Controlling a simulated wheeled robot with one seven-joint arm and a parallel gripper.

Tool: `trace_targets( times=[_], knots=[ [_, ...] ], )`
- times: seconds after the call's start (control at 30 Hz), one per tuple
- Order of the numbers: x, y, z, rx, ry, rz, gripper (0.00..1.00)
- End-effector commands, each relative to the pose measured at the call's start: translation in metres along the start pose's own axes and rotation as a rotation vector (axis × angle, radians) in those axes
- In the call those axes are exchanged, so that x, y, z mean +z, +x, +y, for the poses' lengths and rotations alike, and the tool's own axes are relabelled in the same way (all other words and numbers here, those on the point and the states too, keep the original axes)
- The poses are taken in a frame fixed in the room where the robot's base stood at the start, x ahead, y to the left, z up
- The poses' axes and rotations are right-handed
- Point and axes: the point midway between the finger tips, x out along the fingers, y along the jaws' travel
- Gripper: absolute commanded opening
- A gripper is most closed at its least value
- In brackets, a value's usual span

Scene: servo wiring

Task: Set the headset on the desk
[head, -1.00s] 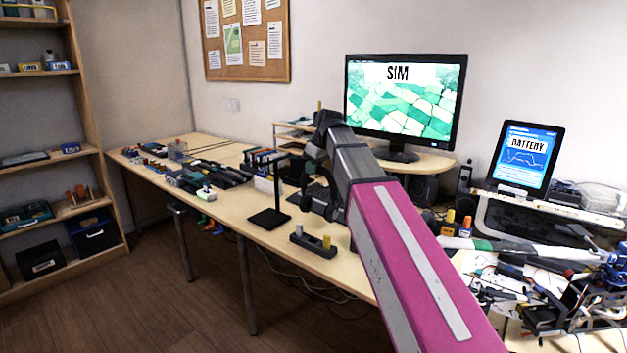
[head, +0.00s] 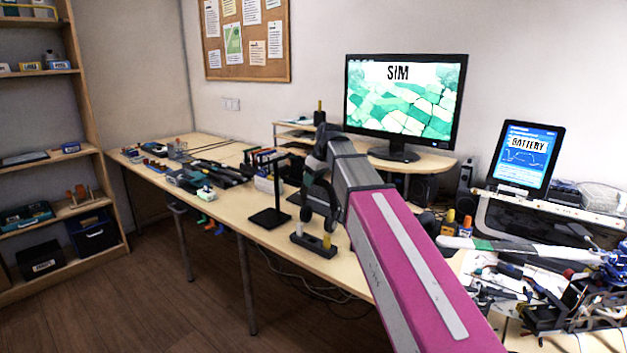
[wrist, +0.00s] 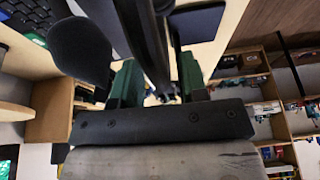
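The dark headset (head: 333,205) hangs at the end of my arm in the head view, above the front part of the wooden desk (head: 228,207). In the wrist view, my gripper (wrist: 157,78) has its green-padded fingers on either side of the dark headband, closed on it. A round black ear cup (wrist: 80,50) shows left of the fingers. The rest of the headset is partly hidden by the fingers and cut off by the frame. A black stand (head: 269,217) with a flat base stands on the desk, left of the headset, with nothing hanging on it.
A small dark block with upright pegs (head: 313,245) sits at the desk's front edge below the headset. A monitor (head: 405,95) stands on a raised shelf behind. Tools and cables crowd the right side. Several tools lie on the desk's left part.

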Motion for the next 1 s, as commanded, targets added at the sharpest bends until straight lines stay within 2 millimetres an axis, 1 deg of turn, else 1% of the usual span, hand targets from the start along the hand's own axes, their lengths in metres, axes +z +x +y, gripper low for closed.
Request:
trace_targets(
  times=[0.17,0.27,0.37,0.47,0.8,1.0],
  knots=[
    [-0.001,-0.001,0.000,0.000,0.000,0.000,0.40],
    [-0.001,-0.007,0.000,0.000,0.000,0.000,0.40],
    [-0.001,-0.019,0.000,0.001,0.000,0.001,0.40],
    [-0.001,-0.035,0.000,0.001,0.000,0.001,0.40],
    [-0.001,-0.094,0.001,0.002,0.000,0.002,0.40],
    [-0.001,-0.116,0.000,0.001,0.000,0.001,0.40]
  ],
)
